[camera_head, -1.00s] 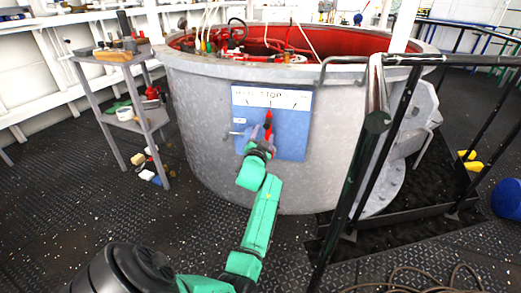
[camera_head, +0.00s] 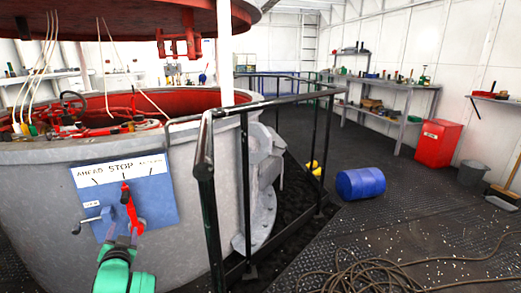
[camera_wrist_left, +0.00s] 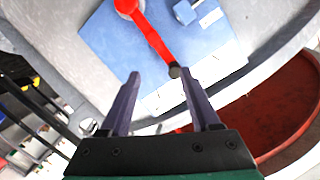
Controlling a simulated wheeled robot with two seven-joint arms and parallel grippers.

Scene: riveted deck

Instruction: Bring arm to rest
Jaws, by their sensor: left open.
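My left gripper (camera_head: 122,240) is open and empty, just below and in front of the blue panel (camera_head: 162,205) in the head view. The panel is marked AHEAD, STOP and a partly unreadable third word. A red lever (camera_head: 135,220) with a dark knob stands nearly upright on it, pointing towards STOP. In the left wrist view my gripper (camera_wrist_left: 157,74) has its two fingers apart. The red lever (camera_wrist_left: 150,35) and its knob show beyond them, near the right fingertip; nothing is between the fingers. My right gripper is not in view.
The panel sits on a large grey round drum (camera_head: 50,190). A black railing (camera_head: 207,190) stands right of it. A blue barrel (camera_head: 360,183) and a coiled hose (camera_head: 370,275) lie on the deck. A red bin (camera_head: 437,143) is farther back.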

